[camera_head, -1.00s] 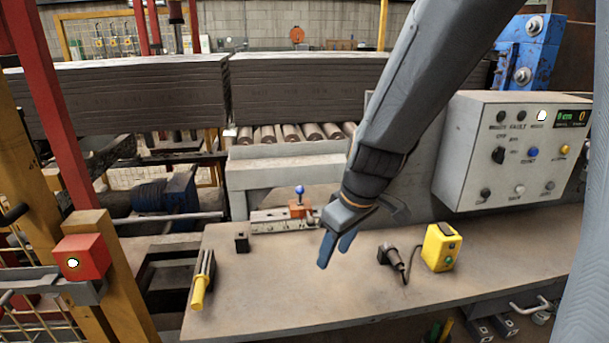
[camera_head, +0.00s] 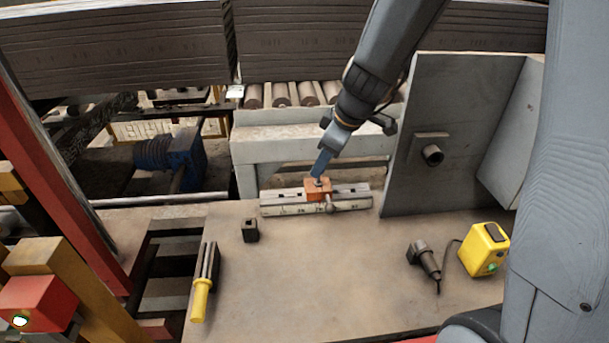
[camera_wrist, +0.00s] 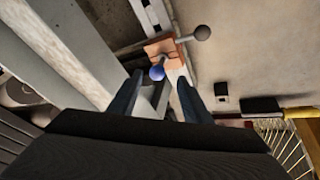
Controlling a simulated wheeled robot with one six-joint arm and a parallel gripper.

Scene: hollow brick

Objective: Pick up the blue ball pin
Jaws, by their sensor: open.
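The blue ball pin (camera_wrist: 157,72) shows in the wrist view as a blue ball at an orange block (camera_wrist: 160,47). In the head view its ball is hidden by or merges with my gripper. The orange block (camera_head: 313,195) sits on a pale marked rail (camera_head: 350,203) at the back of the bench. My gripper (camera_head: 318,168) reaches down from above, its fingers close over the block. In the wrist view its two fingers are apart, one on each side of the blue ball. I cannot tell whether they touch it.
A dark-knobbed lever (camera_wrist: 201,33) sticks out from the block. A small black block (camera_head: 250,230), a yellow-handled tool (camera_head: 201,300), a dark corded tool (camera_head: 422,258) and a yellow box (camera_head: 485,250) stand on the bench. A grey upright panel (camera_head: 450,110) rises at the right.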

